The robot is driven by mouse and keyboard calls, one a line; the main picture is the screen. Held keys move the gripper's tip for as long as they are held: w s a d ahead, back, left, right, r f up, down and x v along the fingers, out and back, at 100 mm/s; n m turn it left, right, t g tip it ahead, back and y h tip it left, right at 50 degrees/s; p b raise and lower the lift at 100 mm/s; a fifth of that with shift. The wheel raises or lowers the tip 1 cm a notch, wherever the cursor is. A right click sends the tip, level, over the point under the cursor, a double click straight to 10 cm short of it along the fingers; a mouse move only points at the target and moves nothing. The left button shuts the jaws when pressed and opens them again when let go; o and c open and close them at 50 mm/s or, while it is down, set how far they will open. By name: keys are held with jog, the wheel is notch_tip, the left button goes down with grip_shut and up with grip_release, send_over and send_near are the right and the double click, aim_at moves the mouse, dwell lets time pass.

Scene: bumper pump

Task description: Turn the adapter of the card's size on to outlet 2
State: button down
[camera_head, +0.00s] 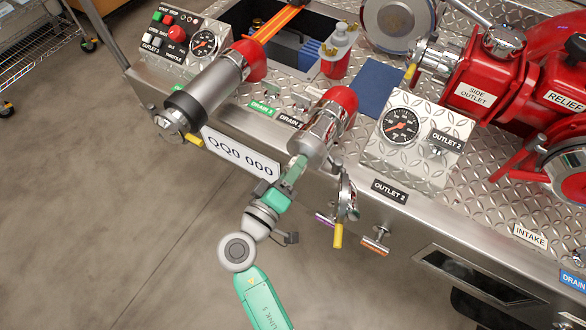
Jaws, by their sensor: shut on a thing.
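A silver cylindrical fitting (322,132) with a red collar (339,98) points down over the front edge, left of the OUTLET 2 label (390,192). My gripper (295,168) is at its lower end, with its green fingers shut there on the silver fitting. The fingers hide part of that end. I cannot tell whether this piece is the adapter, or how far it is threaded. A second silver fitting (220,82) with a black ring and red collar is to the left. No card with a readable size shows; a plain blue rectangle (378,88) lies on the deck.
A gauge panel (402,125) stands right of the held fitting. A red and silver piece (338,52) stands on the deck. Red piping (475,85) fills the right.

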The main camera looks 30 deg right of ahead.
jog(key=shift+f+m+b, duration=0.2)
jog(key=shift+m+b, duration=0.3)
jog(key=shift+b, duration=0.4)
jog(key=m+b, duration=0.2)
jog(key=b, duration=0.1)
jog(key=shift+m+b, duration=0.7)
jog(key=shift+b, duration=0.25)
jog(key=shift+r+m, duration=0.25)
jog(key=shift+m, duration=0.15)
